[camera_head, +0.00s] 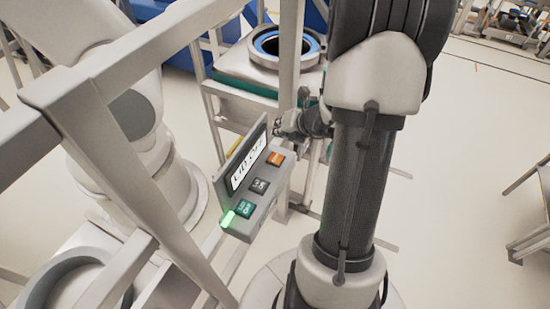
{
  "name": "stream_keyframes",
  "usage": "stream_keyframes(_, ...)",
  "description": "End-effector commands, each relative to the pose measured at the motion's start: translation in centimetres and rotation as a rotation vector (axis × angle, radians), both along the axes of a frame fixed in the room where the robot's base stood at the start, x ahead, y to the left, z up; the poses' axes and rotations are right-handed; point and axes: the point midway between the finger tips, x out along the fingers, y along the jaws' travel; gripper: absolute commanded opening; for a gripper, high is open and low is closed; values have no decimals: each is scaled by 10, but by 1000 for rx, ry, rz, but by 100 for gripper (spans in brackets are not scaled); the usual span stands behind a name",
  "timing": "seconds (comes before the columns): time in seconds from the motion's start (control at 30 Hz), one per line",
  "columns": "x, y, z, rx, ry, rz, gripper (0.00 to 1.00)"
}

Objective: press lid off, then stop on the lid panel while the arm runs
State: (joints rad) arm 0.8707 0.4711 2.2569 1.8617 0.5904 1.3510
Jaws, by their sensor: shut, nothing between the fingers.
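The lid panel (252,195) is a grey box mounted by the frame rail, with a tilted white display (248,165) that appears to read "LID OFF". Its sloped face has three buttons: orange (276,158) at the far end, dark grey (259,186) in the middle and green (244,208) at the near end. A green lamp (228,219) glows at its near corner. My gripper (281,130) is shut and empty, just beyond the orange button and apart from it as far as I can tell. My arm hides part of the gripper.
A round vessel (262,60) with a blue inner ring stands on a framed stand behind the panel. A large white arm (150,150) stands left behind grey frame rails (130,75). Another round container (40,290) is at lower left. Floor at right is mostly clear.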

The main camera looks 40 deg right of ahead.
Motion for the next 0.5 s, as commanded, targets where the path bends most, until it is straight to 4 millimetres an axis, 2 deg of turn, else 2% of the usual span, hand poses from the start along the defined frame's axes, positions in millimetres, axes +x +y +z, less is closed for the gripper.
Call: stream_keyframes(0.5,0,0,-69,1,1,1,0)
